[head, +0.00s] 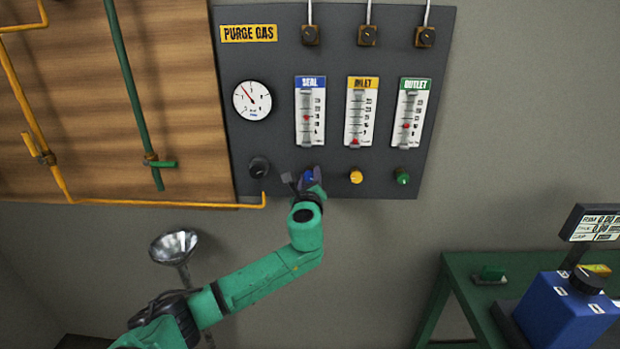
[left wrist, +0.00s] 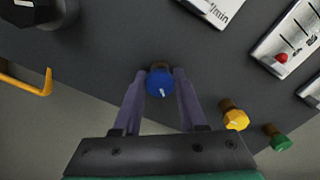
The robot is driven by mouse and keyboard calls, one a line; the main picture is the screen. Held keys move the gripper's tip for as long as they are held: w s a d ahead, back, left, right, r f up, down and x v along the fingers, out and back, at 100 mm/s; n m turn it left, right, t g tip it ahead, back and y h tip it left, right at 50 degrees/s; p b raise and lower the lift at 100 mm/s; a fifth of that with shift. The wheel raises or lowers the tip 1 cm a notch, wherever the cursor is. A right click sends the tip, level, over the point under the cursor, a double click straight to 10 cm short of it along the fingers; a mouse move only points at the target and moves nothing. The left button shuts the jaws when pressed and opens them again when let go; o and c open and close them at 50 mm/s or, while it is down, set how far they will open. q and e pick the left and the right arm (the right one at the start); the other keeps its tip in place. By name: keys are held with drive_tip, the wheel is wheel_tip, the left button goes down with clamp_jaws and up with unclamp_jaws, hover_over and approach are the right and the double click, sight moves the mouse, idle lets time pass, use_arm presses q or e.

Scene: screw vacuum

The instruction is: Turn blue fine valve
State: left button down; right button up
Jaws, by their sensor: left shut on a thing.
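The blue fine valve (left wrist: 159,84) is a small round blue knob with a white mark, on the dark purge gas panel (head: 270,45). In the head view the blue valve (head: 309,176) sits under the blue-labelled SEAL gauge (head: 310,112), partly hidden by my gripper. My left gripper (head: 310,182) reaches up to it from below. In the left wrist view the fingers of the left gripper (left wrist: 160,88) stand on both sides of the knob, shut on it. My right gripper is not in view.
A yellow knob (head: 356,177) and a green knob (head: 403,177) sit to the right of the blue valve. A black knob (head: 259,167) and a yellow pipe (head: 170,204) are to its left. A green table (head: 460,268) with a blue device (head: 565,312) stands at lower right.

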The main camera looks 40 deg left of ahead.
use_arm(q)
drive_tip(key=shift+c, duration=2.3)
unclamp_jaws()
drive_tip(key=shift+s+d+f, duration=0.1)
drive_tip(key=shift+s+d, duration=0.2)
drive_tip(key=b+v, duration=0.3)
drive_tip(key=v, duration=1)
drive_tip(key=shift+s+d, duration=0.2)
drive_tip(key=shift+s, duration=0.05)
